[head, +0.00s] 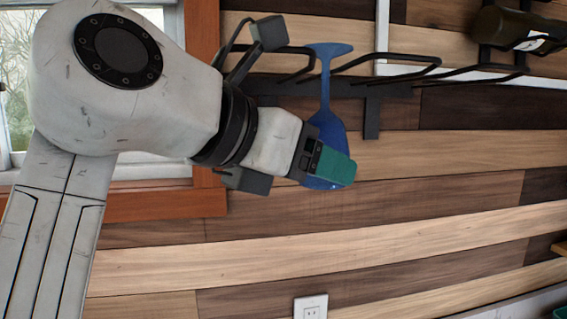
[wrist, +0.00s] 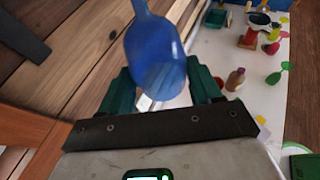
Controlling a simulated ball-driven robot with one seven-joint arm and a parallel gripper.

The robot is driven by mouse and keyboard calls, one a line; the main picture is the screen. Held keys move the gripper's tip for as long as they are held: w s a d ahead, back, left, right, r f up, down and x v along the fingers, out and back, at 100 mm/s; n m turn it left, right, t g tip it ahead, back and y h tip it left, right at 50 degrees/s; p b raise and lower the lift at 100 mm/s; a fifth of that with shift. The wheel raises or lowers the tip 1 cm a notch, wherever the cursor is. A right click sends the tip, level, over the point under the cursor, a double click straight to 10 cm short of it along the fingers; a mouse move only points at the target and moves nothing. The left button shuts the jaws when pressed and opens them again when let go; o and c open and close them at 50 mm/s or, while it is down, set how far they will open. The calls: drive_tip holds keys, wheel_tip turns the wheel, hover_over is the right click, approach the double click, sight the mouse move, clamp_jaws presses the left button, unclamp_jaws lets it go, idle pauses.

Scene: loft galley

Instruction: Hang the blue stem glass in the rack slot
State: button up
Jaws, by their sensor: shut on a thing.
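The blue stem glass (head: 327,125) hangs upside down from my gripper (head: 336,166), foot up and bowl down. My gripper is shut on its bowl with green fingers. In the wrist view the blue bowl (wrist: 155,50) sits between both fingers (wrist: 162,88). The dark rack (head: 400,82) is on the wall, with bent-rod loops sticking out. The glass's foot is near the height of the rods, and its stem shows in the gap between the left loop and the middle loop. I cannot tell from depth whether the stem is inside the slot.
A dark bottle (head: 513,29) lies at the upper right beyond the rack. A window (head: 150,172) with an orange-brown frame is at the left. The wrist view shows a white counter (wrist: 218,48) below with a small bottle (wrist: 235,79) and several coloured items.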

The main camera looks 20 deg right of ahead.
drive_tip(key=shift+w+d+f, duration=0.1)
drive_tip(key=shift+w+d, duration=0.05)
drive_tip(key=shift+w, duration=0.5)
drive_tip(key=shift+w+d, duration=0.15)
drive_tip(key=shift+w, duration=0.5)
drive_tip(key=shift+w+d+f, duration=0.1)
drive_tip(key=shift+w+f, duration=0.3)
drive_tip(key=shift+w, duration=0.1)
drive_tip(key=o, duration=1.2)
